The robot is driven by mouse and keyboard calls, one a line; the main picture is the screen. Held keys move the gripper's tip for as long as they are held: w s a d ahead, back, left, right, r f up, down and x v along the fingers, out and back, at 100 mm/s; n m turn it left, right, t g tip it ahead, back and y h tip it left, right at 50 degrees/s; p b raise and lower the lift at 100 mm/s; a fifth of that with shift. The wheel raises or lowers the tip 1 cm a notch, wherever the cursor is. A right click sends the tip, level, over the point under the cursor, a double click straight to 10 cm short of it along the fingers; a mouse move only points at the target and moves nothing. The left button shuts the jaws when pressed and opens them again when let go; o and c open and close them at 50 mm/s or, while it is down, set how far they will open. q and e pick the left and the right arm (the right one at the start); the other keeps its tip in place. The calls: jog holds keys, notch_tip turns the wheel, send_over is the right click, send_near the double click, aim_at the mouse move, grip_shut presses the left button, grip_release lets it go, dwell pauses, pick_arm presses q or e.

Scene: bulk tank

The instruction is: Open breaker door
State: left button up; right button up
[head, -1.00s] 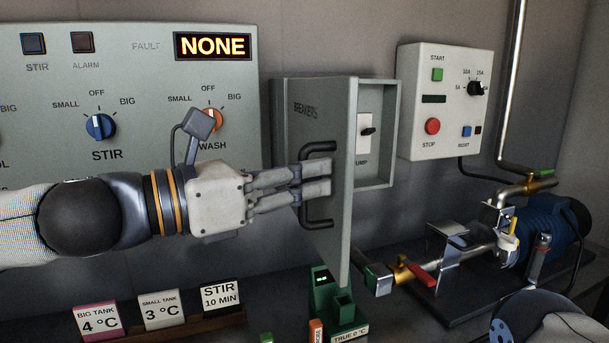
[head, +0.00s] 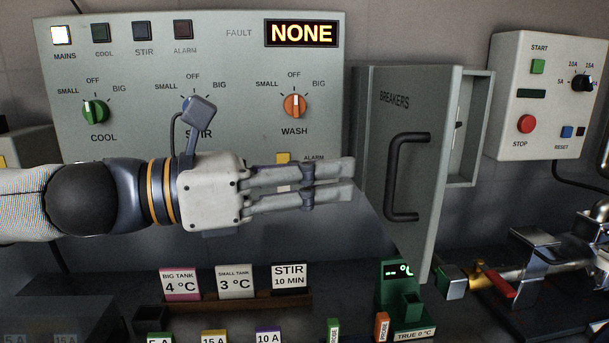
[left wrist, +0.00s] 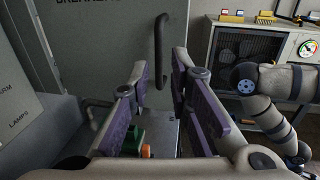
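The grey breaker door (head: 385,130), marked BREAKERS, stands partly open, swung out from its wall box (head: 478,140). It hides most of the inside; only a strip shows at its right, with part of a dark switch. The door's black handle (head: 427,178) is upright on its face. My left gripper (head: 350,181) is left of the handle, clear of it, fingers apart and empty. The left wrist view shows the handle (left wrist: 161,50) ahead, beyond the open fingers (left wrist: 160,80). My right arm shows at the right in that view; its gripper cannot be made out.
A control panel (head: 215,60) with knobs is behind my left arm. A pump control box (head: 545,95) is right of the breaker box, with pipes and a red-handled valve (head: 497,283) below. A green thermometer stand (head: 396,285) and label cards (head: 235,281) stand below.

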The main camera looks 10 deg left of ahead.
pick_arm(q)
jog(key=shift+v, duration=1.6)
notch_tip(320, 180, down, 22)
jog(key=s+d+m+g+y, duration=0.2)
jog(key=d+m+g+y, duration=0.1)
jog(key=m+g+y, duration=0.15)
jog(key=s+a+f+m+g+y, duration=0.1)
jog(key=s+f+m+y, duration=0.1)
jog(key=s+f, duration=0.35)
jog(key=s+a+f+m+g+y, duration=0.1)
jog(key=s+f+y, duration=0.1)
jog(key=f, duration=0.7)
jog(key=s+a+f+m+g+y, duration=0.1)
jog(key=s+a+f+m+y, duration=0.1)
jog(key=s+a+f+m, duration=0.2)
jog(key=s+a+f+m+g+y, duration=0.2)
jog(key=s+a+f+m, duration=0.3)
jog(key=s, duration=0.6)
jog(key=s+a+f+m+g+y, duration=0.1)
jog(key=s+a+f+m+y, duration=0.2)
jog(key=s+m, duration=0.4)
jog(key=shift+s+a+f+g+p, duration=0.3)
jog(key=shift+s+a+f+g, duration=0.1)
jog(key=shift+a+f, duration=0.55)
jog(key=shift+d+f, duration=0.1)
